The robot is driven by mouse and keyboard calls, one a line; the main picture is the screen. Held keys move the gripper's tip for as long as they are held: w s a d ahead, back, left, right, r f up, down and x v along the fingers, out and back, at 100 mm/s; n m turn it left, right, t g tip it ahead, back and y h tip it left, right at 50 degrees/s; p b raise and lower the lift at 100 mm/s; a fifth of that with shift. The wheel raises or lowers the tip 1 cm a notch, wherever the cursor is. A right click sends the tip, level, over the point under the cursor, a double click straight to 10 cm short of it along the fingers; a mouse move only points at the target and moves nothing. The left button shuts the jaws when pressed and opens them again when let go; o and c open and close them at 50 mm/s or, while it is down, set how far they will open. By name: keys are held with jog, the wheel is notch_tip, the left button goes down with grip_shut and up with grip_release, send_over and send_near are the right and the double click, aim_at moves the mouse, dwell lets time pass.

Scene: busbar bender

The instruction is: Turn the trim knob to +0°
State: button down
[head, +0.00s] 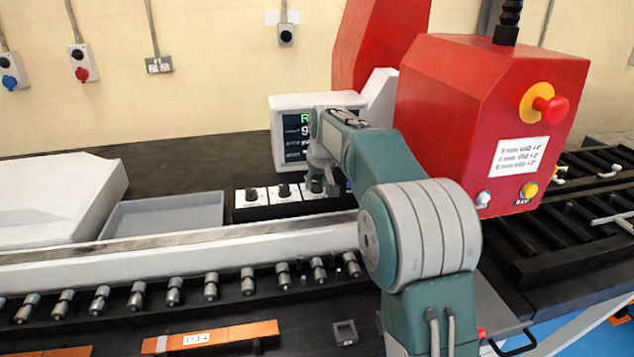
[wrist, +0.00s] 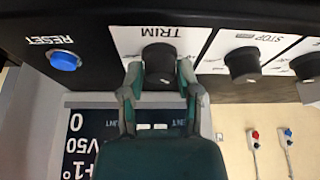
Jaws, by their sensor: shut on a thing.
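The black trim knob (wrist: 158,60) sits on a white label plate marked TRIM, seen upside down in the wrist view. My gripper (wrist: 160,80) is shut on the knob, with one finger on each side of it. In the head view my gripper (head: 318,178) is at the right part of the black control panel (head: 262,212), largely covering the knob there. The display (head: 292,140) is partly hidden by my arm. The knob's pointer angle is unclear.
A blue RESET button (wrist: 65,60) sits beside the trim knob, and a STOP knob (wrist: 242,64) on its other side. The red machine housing (head: 480,110) with a red emergency button (head: 551,109) stands right of my arm. A grey tray (head: 160,217) lies left of the panel.

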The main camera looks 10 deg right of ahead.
jog(key=shift+f+n, duration=0.15)
jog(key=shift+n, duration=0.15)
jog(key=n+y, duration=0.1)
jog(key=n, duration=0.2)
jog(key=shift+g+y, duration=0.3)
jog(key=shift+d+n+g+y, duration=0.1)
jog(key=shift+n+g+y, duration=0.4)
jog(key=shift+n, duration=1.5)
jog(key=shift+f, duration=0.1)
jog(key=shift+c, duration=1.5)
grip_release()
jog(key=shift+w, duration=0.1)
